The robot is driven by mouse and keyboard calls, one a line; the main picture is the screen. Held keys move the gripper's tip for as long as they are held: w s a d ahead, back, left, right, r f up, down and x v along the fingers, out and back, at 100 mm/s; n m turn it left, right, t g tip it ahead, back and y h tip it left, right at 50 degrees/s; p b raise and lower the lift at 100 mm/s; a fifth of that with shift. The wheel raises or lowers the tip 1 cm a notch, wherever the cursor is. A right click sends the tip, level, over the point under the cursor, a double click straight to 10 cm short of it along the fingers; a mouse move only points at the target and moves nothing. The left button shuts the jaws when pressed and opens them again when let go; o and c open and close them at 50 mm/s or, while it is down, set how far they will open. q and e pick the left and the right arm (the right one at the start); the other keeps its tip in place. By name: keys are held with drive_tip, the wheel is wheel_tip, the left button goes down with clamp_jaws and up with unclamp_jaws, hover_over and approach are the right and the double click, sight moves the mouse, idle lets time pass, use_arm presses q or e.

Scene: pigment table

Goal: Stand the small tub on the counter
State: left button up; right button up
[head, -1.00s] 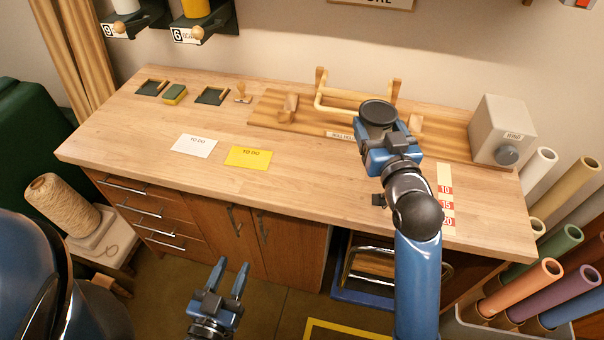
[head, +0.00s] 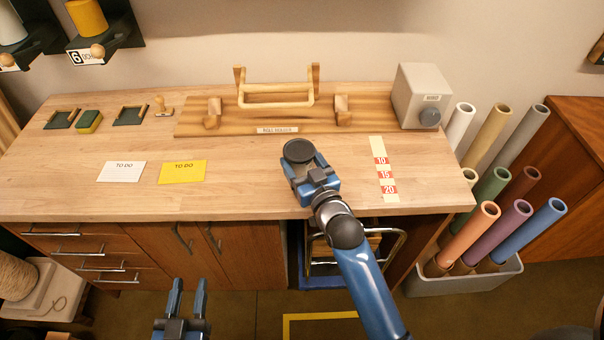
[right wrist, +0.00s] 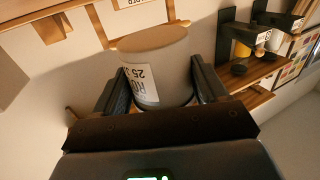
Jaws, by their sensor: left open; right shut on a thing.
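The small tub (right wrist: 158,68) is a grey round container with a white printed label, and it fills the middle of the right wrist view. My right gripper (right wrist: 160,85) is shut on it, one finger on each side. In the head view the tub's dark round top (head: 299,151) shows at the end of my right gripper (head: 308,168), over the front middle of the wooden counter (head: 240,195). I cannot tell its height above the counter. My left gripper (head: 187,300) is open and empty, low in front of the cabinets.
A wooden roll-holder board (head: 230,116) lies at the back of the counter. A grey box with a knob (head: 415,95) stands at the back right. A white card (head: 122,171), a yellow card (head: 183,172) and a number strip (head: 383,168) lie on the counter. Coloured rolls (head: 492,190) stand right.

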drive_tip(key=shift+f, duration=2.3)
drive_tip(key=shift+f, duration=0.2)
drive_tip(key=o, duration=1.2)
